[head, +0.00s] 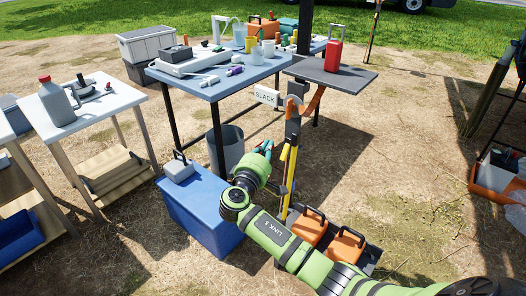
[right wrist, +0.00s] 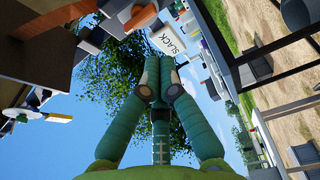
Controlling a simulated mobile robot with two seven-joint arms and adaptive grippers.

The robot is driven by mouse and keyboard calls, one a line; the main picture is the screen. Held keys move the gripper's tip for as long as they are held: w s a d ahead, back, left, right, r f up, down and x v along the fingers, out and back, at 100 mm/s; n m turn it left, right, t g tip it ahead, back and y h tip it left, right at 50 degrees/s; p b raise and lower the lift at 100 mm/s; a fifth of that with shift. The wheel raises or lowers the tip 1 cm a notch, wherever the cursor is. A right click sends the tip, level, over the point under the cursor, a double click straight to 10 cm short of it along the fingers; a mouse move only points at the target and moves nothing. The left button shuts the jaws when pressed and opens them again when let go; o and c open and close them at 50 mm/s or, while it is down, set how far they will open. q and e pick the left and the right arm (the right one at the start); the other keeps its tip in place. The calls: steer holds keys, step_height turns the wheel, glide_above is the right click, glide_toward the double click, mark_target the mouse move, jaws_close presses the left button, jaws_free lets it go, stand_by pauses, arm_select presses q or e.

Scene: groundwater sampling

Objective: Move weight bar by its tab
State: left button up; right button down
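I cannot tell for sure which thing is the weight bar or its tab. Orange blocks with dark handles (head: 345,246) sit in a dark tray low beside the post. A grey block with a handle (head: 178,169) stands on the blue box. A red piece with a dark handle (head: 334,52) stands upright on the small raised shelf. My right gripper (head: 265,149) is in front of the post's left side, above the ground. In the right wrist view its teal fingers (right wrist: 159,70) look together with nothing between them. My left gripper is not in view.
The dark post carries a white SLACK sign (head: 266,96), also in the right wrist view (right wrist: 167,41), and a yellow strip (head: 288,180). A crowded blue-grey table (head: 215,88) stands behind. A white table with a jug (head: 57,103) is left. Bare ground lies right of the post.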

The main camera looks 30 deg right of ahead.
arm_select(q)
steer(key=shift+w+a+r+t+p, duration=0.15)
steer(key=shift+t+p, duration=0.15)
steer(key=shift+p, duration=0.25)
arm_select(e)
steer(key=d, duration=0.6)
steer(key=shift+w+d, duration=0.25)
steer(key=shift+w, duration=0.15)
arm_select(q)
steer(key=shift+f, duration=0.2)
arm_select(e)
steer(key=shift+s+f, duration=0.1)
steer(key=shift+f, duration=0.05)
